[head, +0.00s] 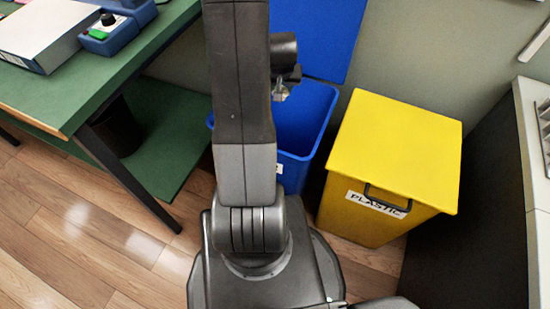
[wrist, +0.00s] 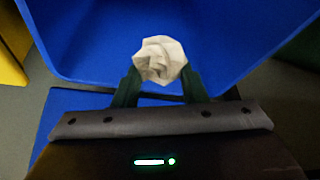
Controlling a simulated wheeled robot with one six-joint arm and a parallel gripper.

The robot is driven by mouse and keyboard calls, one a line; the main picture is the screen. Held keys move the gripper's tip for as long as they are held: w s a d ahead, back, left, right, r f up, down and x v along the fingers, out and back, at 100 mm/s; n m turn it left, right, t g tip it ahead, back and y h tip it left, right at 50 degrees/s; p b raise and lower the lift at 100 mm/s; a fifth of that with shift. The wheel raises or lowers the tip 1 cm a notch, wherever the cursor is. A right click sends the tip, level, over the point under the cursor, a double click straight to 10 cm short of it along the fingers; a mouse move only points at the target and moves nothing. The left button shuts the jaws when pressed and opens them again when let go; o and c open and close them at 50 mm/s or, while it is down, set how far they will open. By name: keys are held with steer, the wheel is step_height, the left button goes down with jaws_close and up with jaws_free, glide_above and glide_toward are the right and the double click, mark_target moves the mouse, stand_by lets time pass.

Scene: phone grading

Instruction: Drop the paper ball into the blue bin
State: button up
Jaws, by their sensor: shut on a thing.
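A crumpled whitish paper ball (wrist: 160,58) is pinched between the dark fingertips of my gripper (wrist: 160,78) in the wrist view. The blue bin (wrist: 235,45) lies behind and around the ball there, and the ball appears over its opening. In the head view the blue bin (head: 312,115) stands open, with its blue lid (head: 315,30) raised behind it. My gripper (head: 281,92) is above the bin's opening, partly hidden by my arm. The ball cannot be made out clearly in the head view.
A yellow bin (head: 395,140) with a closed lid and a PLASTIC label stands just right of the blue bin. A green-topped table (head: 90,85) is at left, carrying a blue device (head: 115,35). A dark cabinet (head: 470,230) stands at right. Wooden floor shows at lower left.

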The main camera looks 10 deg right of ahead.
steer(key=o, duration=1)
steer(key=shift+r, duration=0.1)
steer(key=p+v, duration=0.3)
steer(key=v, duration=1)
steer(key=shift+s+r, duration=0.15)
steer(key=shift+r, duration=0.1)
steer(key=shift+f, duration=0.1)
steer(key=b+x, duration=0.3)
steer(key=x, duration=1)
steer(key=shift+f, duration=0.15)
steer(key=shift+w, duration=0.2)
steer(key=shift+r+p, duration=0.65)
steer(key=shift+r, duration=0.15)
